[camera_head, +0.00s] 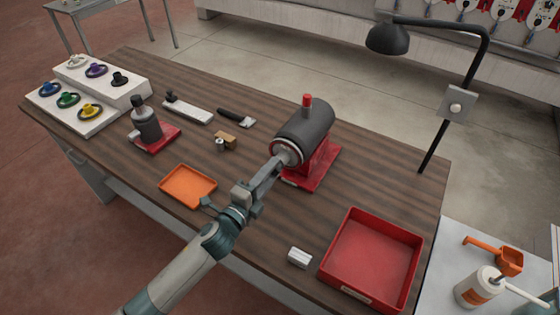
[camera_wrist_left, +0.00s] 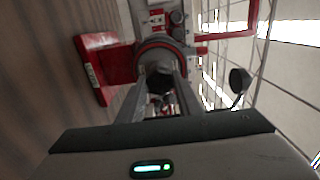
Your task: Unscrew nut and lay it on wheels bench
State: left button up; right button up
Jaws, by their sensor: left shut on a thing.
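A dark grey motor-like machine (camera_head: 304,130) with a red base (camera_head: 326,165) and a red knob on top stands on the wooden bench (camera_head: 225,185). My left gripper (camera_head: 280,160) reaches its round front end and is shut on a dark nut. In the left wrist view the nut (camera_wrist_left: 160,84) shows between the two fingers, in front of the machine's red-rimmed face (camera_wrist_left: 162,47). The fingers hide much of it, and I cannot tell whether it is still on the thread. My right gripper is not in view.
An orange tray (camera_head: 188,186) lies left of my arm, and a red tray (camera_head: 370,262) lies at right. A small white block (camera_head: 299,257) is near the front edge. A white stepped stand (camera_head: 118,88) holds several coloured wheels. A black lamp (camera_head: 455,95) rises behind right.

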pick_arm(q)
jog(key=n, duration=1.6)
jog(key=shift+n, duration=0.4)
jog(key=shift+v, duration=0.85)
jog(key=shift+v, duration=1.65)
jog(key=v, duration=1)
jog(key=shift+r, duration=0.1)
